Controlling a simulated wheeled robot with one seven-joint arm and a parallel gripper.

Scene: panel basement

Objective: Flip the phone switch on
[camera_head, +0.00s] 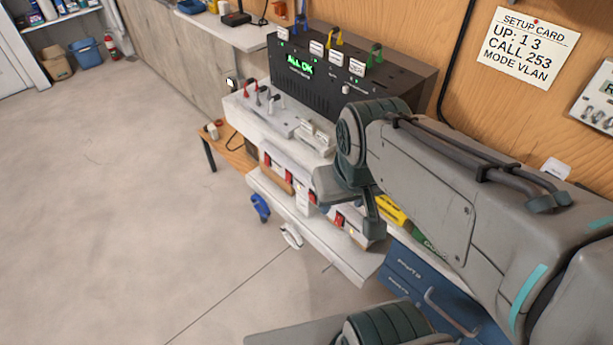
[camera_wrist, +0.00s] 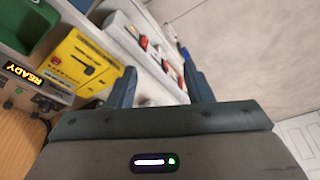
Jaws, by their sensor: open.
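A black box (camera_head: 325,82) with a green "ALL OK" display stands on the white bench against the wall, with blue, yellow and green levers on top. In front of it, the bench's white top (camera_head: 287,122) carries several small switches, with red, dark and white levers. I cannot read their labels, so I cannot tell which is the phone switch. My gripper (camera_wrist: 158,72) is open and empty, its two fingers apart over the bench's lower shelf. In the head view my arm hides part of the bench's right end.
A setup card (camera_head: 530,45) hangs on the wooden wall. Red-and-white items line the lower shelf (camera_head: 315,232). In the wrist view a yellow box (camera_wrist: 84,62) and a device reading "READY" (camera_wrist: 35,88) are left of the fingers. The floor (camera_head: 120,190) at left is clear.

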